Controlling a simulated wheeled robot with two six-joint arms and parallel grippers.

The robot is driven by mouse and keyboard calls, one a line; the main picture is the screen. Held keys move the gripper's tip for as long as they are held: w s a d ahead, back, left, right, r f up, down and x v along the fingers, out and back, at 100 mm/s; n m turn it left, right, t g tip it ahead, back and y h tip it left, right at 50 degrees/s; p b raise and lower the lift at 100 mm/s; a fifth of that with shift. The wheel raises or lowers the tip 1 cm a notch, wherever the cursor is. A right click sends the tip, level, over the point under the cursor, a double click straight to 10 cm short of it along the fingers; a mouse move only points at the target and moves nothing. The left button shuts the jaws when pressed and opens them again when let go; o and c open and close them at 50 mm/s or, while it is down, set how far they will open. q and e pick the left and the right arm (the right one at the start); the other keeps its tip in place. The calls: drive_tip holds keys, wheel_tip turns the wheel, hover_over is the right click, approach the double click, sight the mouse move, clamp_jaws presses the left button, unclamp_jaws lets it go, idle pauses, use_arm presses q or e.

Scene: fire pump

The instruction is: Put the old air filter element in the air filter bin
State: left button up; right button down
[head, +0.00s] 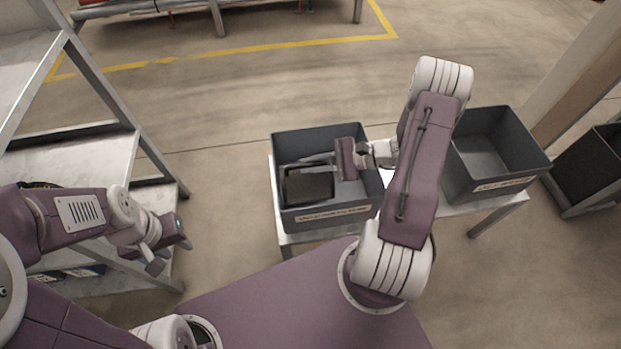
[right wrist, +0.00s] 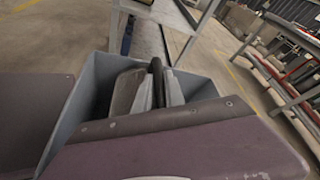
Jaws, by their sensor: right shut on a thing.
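The old air filter element (head: 309,185) is a dark, flat, square piece with a raised rim. It is at the left grey bin (head: 297,219), within the bin's outline. My right gripper (head: 325,168) reaches in over this bin from the right and is shut on the element's edge. In the right wrist view the fingers (right wrist: 152,88) close on a thin dark edge, with the bin's grey walls (right wrist: 87,92) around them. Whether the element touches the bin floor cannot be told. My left gripper (head: 152,258) hangs empty at the left; its finger gap is unclear.
A second grey bin (head: 482,190) stands to the right on the same light bench (head: 455,209); it looks empty. Both bins carry front labels too small to read. A metal shelf rack (head: 82,170) stands at the left. A dark crate (head: 590,165) is at the far right.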

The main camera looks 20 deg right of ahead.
drive_tip(key=shift+f+b, duration=0.9)
drive_tip(key=shift+f, duration=1.45)
drive_tip(key=c, duration=1.4)
unclamp_jaws()
drive_tip(key=p, duration=0.4)
approach(310, 174)
drive_tip(key=shift+s+d+f, duration=0.1)
drive_tip(key=shift+d+f, duration=0.15)
drive_tip(key=shift+d, duration=0.8)
